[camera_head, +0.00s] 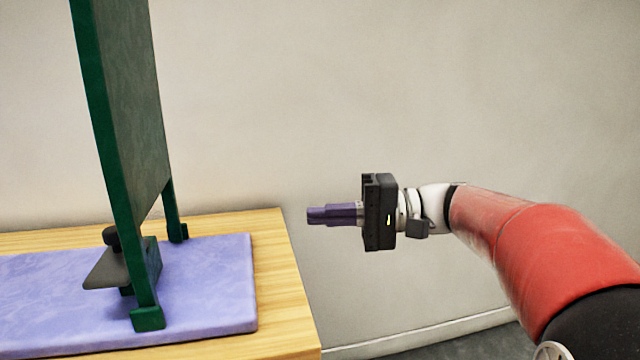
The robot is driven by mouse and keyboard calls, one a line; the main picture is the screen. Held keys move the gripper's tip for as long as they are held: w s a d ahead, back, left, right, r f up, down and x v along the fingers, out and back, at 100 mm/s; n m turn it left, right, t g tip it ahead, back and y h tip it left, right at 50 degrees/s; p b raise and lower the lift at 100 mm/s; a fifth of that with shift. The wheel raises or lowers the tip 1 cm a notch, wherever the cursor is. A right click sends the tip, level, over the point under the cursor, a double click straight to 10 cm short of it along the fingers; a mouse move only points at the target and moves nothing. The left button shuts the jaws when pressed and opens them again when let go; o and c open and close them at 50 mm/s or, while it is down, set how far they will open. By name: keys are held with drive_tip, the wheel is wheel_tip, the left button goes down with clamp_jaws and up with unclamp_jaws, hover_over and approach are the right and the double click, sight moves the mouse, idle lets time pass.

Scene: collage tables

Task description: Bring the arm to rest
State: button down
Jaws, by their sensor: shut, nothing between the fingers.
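My gripper (312,215) is in the middle of the head view, at the end of my red and white arm, which reaches in from the right. Its black body carries purple fingers that point left. The fingers are shut and nothing shows between them. The gripper is in the air, beyond the right edge of the wooden table (283,290), and touches nothing that I can see.
A purple mat (215,285) lies on the table at the left. A tall green panel (120,120) stands on it on green feet, with a dark grey bracket (110,268) low on it. A plain wall (400,80) is behind. The space around the gripper is clear.

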drive_tip(key=s+d+f+m+t+h+p, duration=0.2)
drive_tip(key=s+f+h+p, duration=0.2)
drive_tip(key=s+f+h, duration=0.45)
drive_tip(key=s+d+f+n+t+h+p, duration=0.1)
drive_tip(key=s+d+f+t+h+p, duration=0.2)
drive_tip(key=s+d+h, duration=0.6)
drive_tip(key=s+d+p, duration=0.1)
drive_tip(key=d, duration=0.1)
drive_tip(key=shift+d+t+p, duration=0.3)
drive_tip(key=shift+d+p, duration=0.05)
drive_tip(key=shift+f, duration=0.1)
